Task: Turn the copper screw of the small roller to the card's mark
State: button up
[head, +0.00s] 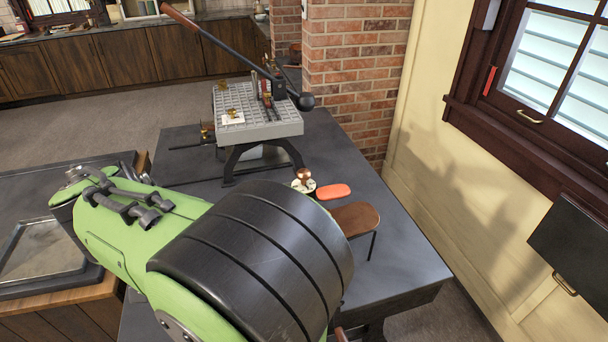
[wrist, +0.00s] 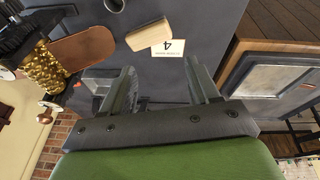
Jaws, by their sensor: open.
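In the head view a copper screw head (head: 303,174) stands over a pale round dial (head: 303,187) beside my arm. The rest of the small roller is hidden there. In the wrist view a gold, textured roller (wrist: 42,68) sits in a dark frame at the left. Copper-coloured parts show near it, but the dial's setting is unreadable. A white card (wrist: 168,48) with a large 4 and tiny print lies on the dark bench, touching or close to a tan block (wrist: 148,34). My gripper (wrist: 160,68) is open and empty, with card and block beyond its fingertips. The head view hides it.
A lever press (head: 258,115) with a grey slotted bed stands at the back of the bench (head: 385,190). A brick pillar and wall bound the right side.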

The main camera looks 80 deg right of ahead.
jog(key=d+f+m+g+h+p, duration=0.25)
jog(key=d+m+g, duration=0.45)
jog(key=d, duration=0.7)
jog(key=m+g+h+p, duration=0.1)
jog(key=m+g+h, duration=0.3)
jog(key=m+g, duration=0.75)
send_near(304, 175)
jog(key=shift+m+t, duration=0.55)
jog(key=shift+t, duration=0.4)
jog(key=x, duration=0.5)
jog(key=b+x, duration=0.1)
jog(key=x, duration=0.4)
jog(key=shift+d+r, duration=0.15)
jog(key=shift+d, duration=0.2)
jog(key=shift+w, duration=0.1)
jog(key=shift+c, duration=0.3)
jog(key=c, duration=0.9)
